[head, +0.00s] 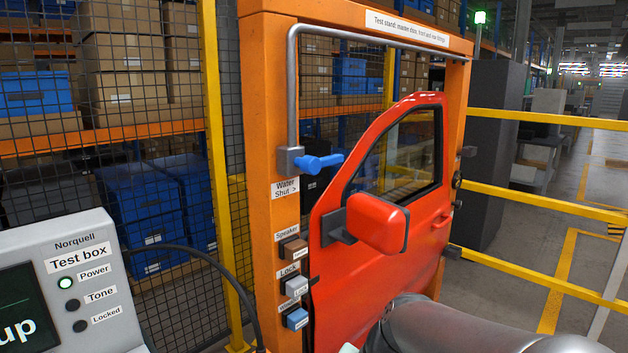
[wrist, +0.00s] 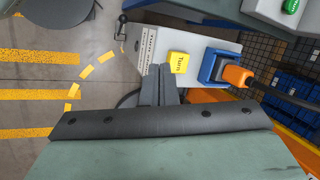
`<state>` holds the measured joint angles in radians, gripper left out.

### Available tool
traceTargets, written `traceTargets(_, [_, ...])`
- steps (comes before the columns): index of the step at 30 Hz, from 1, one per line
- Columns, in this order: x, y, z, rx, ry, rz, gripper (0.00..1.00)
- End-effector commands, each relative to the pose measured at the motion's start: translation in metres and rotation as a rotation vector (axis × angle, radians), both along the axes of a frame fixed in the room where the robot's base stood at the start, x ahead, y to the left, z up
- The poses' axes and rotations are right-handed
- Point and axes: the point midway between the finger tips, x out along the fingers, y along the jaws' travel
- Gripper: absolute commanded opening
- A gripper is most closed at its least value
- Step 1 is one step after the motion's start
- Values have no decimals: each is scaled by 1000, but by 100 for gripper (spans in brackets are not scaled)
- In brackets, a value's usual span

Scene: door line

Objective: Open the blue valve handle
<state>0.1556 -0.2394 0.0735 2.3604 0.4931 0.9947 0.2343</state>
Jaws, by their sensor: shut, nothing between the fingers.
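The blue valve handle (head: 319,162) is on a grey valve body (head: 290,160) at the lower end of a grey pipe, on the left post of the orange frame. The lever points to the right, roughly level. A label below it (head: 285,188) reads "Water" and "Shut" with an arrow to the right. My gripper (wrist: 160,70) shows in the wrist view with its two dark fingers together and nothing between them. In the head view only my arm shows at the bottom, well below the valve. The valve handle cannot be made out in the wrist view.
A red door (head: 430,245) with a mirror (head: 377,222) hangs in the orange frame (head: 262,120). Speaker and lock connectors (head: 296,286) line the post. The test box (head: 70,285) stands left. The wrist view shows a yellow "Turn" part (wrist: 179,62) and an orange plug (wrist: 236,76) near my fingers.

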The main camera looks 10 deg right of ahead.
Motion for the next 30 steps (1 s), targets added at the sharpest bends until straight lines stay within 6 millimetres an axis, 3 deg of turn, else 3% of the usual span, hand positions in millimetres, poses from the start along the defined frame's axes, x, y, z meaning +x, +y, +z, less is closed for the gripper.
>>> traceTargets(1, [25,7,3,103,18,-123,0])
traceTargets(4, [73,20,25,328,58,-351,0])
traceTargets(8, [140,20,60,647,120,-615,0])
traceTargets(11, [190,5,93,911,174,-784,0])
traceTargets(15, [247,-34,139,1270,251,-950,0])
traceTargets(18, [274,-67,165,1481,297,-1014,0])
traceTargets(22, [293,-99,188,1670,341,-1046,0])
traceTargets(25, [299,-113,198,1744,355,-1055,0])
traceTargets(30, [300,-118,201,1771,362,-1056,0])
